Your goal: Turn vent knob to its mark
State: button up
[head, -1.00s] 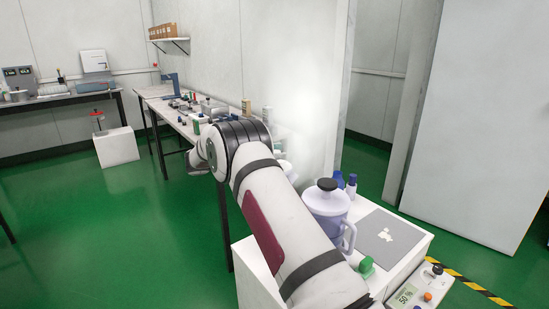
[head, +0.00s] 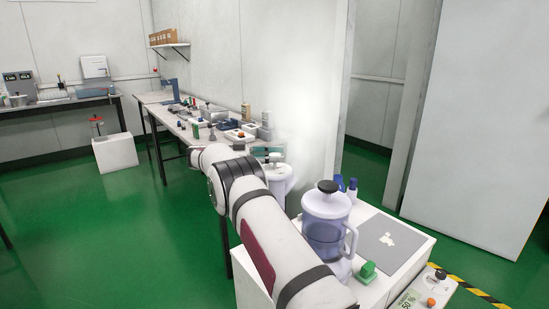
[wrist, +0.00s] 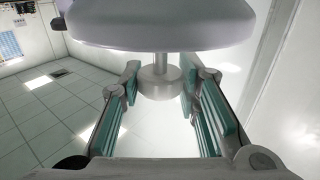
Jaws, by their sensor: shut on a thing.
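In the wrist view, my gripper (wrist: 161,80) has its two teal-padded fingers on either side of a short pale grey cylinder, which looks like a knob (wrist: 160,88). A thin stem joins this cylinder to a wide pale rounded body (wrist: 160,24) across the top of the picture. No mark shows on the knob in this view. In the head view, my gripper's teal parts (head: 266,152) show small beyond my arm, next to a white object (head: 281,179). The contact there is too small to make out.
A lavender jug (head: 325,232) with a black-knobbed lid stands on the white cabinet (head: 405,270), right of my arm. A grey mat (head: 386,238), a green block (head: 366,270) and a control box (head: 428,293) are near it. The long bench (head: 215,132) behind holds several items.

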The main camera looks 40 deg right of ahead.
aim_at(275, 154)
jog(key=shift+s+f, duration=0.1)
jog(key=o, duration=1.2)
jog(key=shift+c, duration=0.2)
notch_tip(275, 154, up, 10)
jog(key=shift+r, duration=0.1)
